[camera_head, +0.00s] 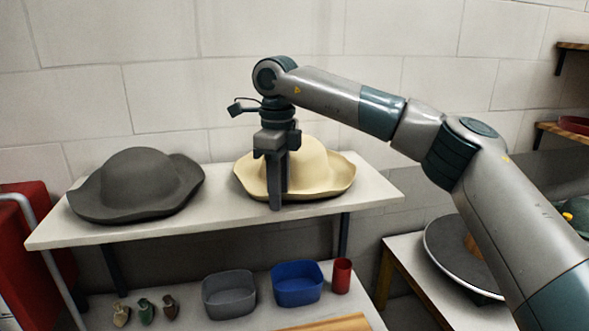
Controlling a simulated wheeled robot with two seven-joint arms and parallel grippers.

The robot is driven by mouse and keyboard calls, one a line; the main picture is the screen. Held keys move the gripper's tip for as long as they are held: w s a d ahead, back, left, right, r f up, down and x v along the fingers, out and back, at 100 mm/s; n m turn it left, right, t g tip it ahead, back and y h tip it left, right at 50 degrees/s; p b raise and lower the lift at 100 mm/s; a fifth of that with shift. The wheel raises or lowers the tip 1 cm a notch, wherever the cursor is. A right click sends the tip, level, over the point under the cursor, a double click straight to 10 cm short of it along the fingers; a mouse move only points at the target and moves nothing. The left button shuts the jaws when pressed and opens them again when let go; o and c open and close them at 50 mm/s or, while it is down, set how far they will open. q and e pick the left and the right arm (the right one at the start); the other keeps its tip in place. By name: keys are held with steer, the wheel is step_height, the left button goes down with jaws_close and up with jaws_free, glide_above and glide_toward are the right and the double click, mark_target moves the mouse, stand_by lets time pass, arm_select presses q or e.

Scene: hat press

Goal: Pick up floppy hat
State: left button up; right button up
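Two floppy hats rest on a pale shelf (224,214). A dark grey hat (137,184) with a wavy brim sits on the left part. A cream hat (317,168) with a wavy brim sits on the right part. My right gripper (277,205) points down in front of the cream hat's left side, its fingers at the near brim and covering part of it. I see the fingers nearly edge-on, so their opening and any contact with the brim cannot be told. My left gripper is not in view.
Below the shelf, a lower surface holds a grey bin (229,295), a blue bin (298,284), a red cup (342,275) and several small items (144,311). A round dark plate (447,262) stands at right. A red object (32,235) with a grey tube is at left.

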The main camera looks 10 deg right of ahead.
jaws_close()
steer(key=shift+r, duration=0.15)
steer(key=shift+r+b, duration=0.5)
step_height(320, 180, up, 3)
steer(key=shift+f+b, duration=0.1)
steer(key=shift+b, duration=0.65)
steer(key=s+d+r+b, duration=0.4)
steer(key=s+d+r, duration=0.3)
steer(key=s, duration=0.2)
steer(key=shift+s, duration=0.2)
